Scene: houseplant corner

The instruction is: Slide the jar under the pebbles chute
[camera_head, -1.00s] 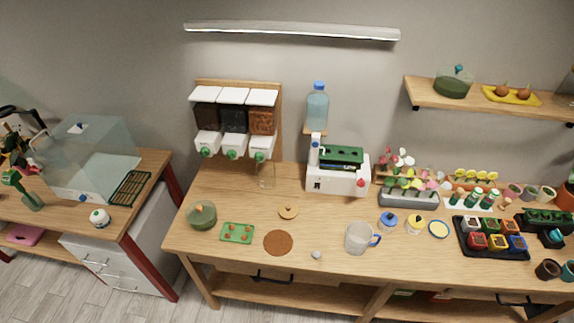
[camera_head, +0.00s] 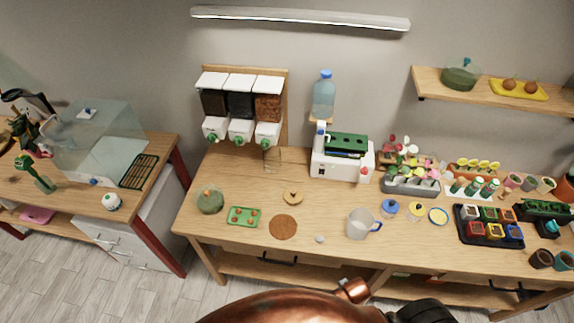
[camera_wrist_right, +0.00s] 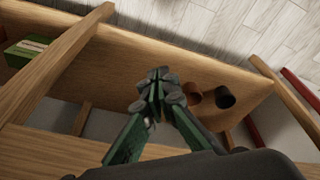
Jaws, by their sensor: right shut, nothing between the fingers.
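The clear glass jar (camera_head: 272,160) stands upright on the table just below the right end of the dispenser. The dispenser (camera_head: 242,105) has three hoppers with white chutes: dark brown, black and reddish-brown fill. The reddish-brown, pebble-like fill is above the right chute (camera_head: 268,133), and the jar is below and slightly right of it. I cannot tell whether it is exactly under the outlet. My right gripper (camera_wrist_right: 160,85) is shut and empty in the right wrist view, by the table's lower shelf, away from the jar. My left gripper is not in view.
A white machine (camera_head: 342,160) stands right of the jar. A round cork mat (camera_head: 283,228), a green tray (camera_head: 244,216), a green jar (camera_head: 210,199) and a glass mug (camera_head: 360,224) are nearer the front. A wooden lower shelf (camera_wrist_right: 130,60) surrounds my right gripper.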

